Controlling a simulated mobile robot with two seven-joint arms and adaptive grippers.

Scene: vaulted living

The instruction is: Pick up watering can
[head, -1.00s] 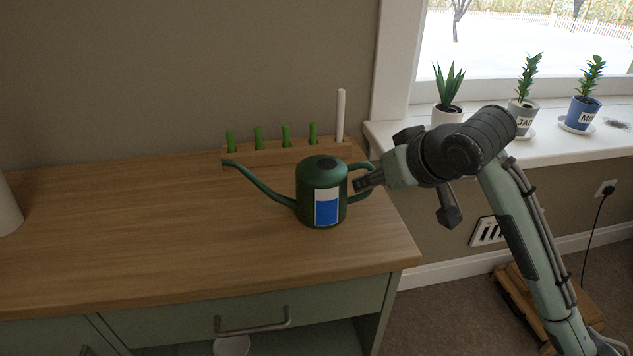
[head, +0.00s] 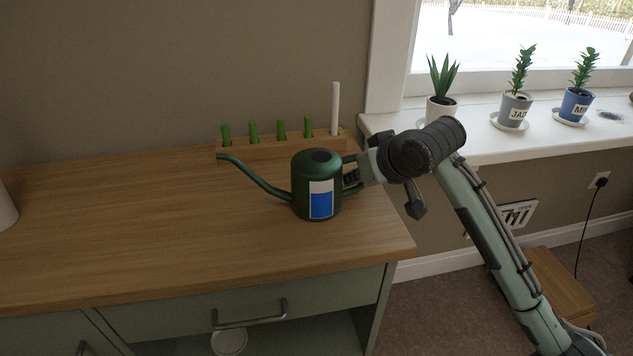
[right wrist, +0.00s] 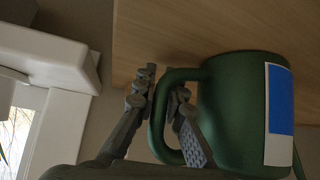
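The dark green watering can (head: 318,170) stands upright on the wooden counter (head: 130,230), with a blue and white label on its front. Its long spout points left and its handle is on the right. My right gripper (head: 352,178) is at the handle. In the right wrist view, the can's body (right wrist: 230,112) fills the right side. The gripper's fingertips (right wrist: 162,90) lie close on both sides of the handle, one inside its loop and one outside, and look shut on it. My left gripper is not in view.
Behind the can is a wooden rack (head: 265,148) with several green pegs and one tall white rod (head: 335,108). Potted plants stand on the white windowsill (head: 470,145) at the right. The counter left of the can is mostly clear.

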